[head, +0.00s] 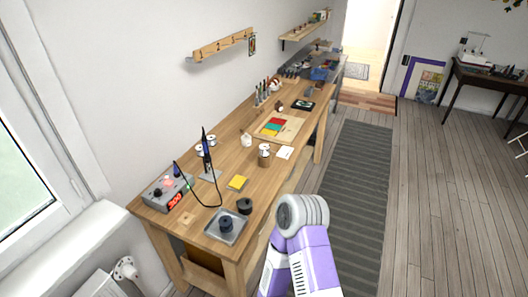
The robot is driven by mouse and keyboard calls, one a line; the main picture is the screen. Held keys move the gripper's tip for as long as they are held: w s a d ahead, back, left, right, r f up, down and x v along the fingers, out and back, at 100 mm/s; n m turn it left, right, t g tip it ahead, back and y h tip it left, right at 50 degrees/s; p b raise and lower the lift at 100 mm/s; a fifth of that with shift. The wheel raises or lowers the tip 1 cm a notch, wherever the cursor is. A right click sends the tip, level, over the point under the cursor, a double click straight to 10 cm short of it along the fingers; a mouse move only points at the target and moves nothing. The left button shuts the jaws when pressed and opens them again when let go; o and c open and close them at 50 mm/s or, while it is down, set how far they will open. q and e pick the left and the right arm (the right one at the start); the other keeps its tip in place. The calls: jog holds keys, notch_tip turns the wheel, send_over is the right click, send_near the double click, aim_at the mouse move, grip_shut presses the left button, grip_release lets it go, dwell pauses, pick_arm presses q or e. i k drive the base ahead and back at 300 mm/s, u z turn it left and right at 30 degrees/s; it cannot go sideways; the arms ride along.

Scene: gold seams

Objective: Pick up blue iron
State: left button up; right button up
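The blue iron (205,144) stands upright, slightly tilted, in a small metal stand (211,174) on the wooden workbench (205,218). A dark cable loops beside it toward the grey soldering station (165,192), which has a lit red display. A small blue part also shows on top of the station. A purple and white arm of mine rises at the bottom, just right of the bench's near end. Neither of my grippers is visible in the head view.
Near the iron are a yellow pad (237,183), a grey tray (225,226) with a dark round item, a black round item (244,206) and a brown container (264,158). A dark striped rug (355,190) covers open floor right of the bench.

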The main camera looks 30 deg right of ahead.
aim_at(206, 157)
jog(key=z, duration=2.2)
jog(key=i, duration=1.2)
jog(key=u, duration=3.05)
